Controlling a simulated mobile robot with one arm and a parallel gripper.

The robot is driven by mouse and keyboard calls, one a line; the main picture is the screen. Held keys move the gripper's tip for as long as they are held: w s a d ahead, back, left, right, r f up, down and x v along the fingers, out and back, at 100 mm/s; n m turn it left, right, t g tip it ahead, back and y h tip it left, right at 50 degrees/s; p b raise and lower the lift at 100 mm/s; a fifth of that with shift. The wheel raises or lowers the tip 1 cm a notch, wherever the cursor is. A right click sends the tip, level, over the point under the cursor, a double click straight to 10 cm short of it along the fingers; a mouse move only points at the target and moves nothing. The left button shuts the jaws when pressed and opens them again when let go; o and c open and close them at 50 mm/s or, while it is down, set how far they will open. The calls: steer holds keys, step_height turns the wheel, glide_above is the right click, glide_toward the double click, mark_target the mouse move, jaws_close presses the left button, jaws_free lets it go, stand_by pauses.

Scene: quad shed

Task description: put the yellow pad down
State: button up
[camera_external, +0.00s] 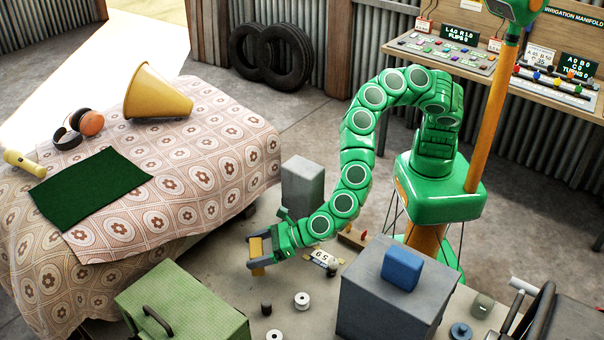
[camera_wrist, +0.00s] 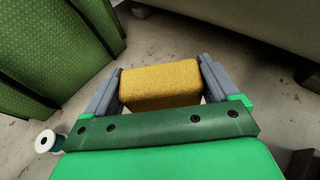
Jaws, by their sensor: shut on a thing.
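The yellow pad (camera_wrist: 160,84) is a rough, sponge-like block between the two grey fingers of my gripper (camera_wrist: 160,88) in the wrist view. My gripper is shut on it. In the external view the yellow pad (camera_external: 257,257) shows as a small upright strip at the end of my green arm, in my gripper (camera_external: 258,252). It is over the grey table (camera_external: 210,258), between the cloth-covered bed and the grey box. I cannot tell whether the pad's underside touches the table.
A green case (camera_external: 185,305) stands at the front left. A grey box (camera_external: 400,290) bears a blue block (camera_external: 402,270). A grey block (camera_external: 302,185) stands behind my gripper. White spools (camera_external: 302,300) and a number plate (camera_external: 322,258) lie nearby. The patterned bed (camera_external: 215,140) lies left.

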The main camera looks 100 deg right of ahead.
steer(key=shift+f, duration=2.35)
steer(key=shift+f, duration=0.1)
steer(key=o, duration=0.8)
steer(key=shift+c, duration=0.2)
steer(key=v, duration=1.2)
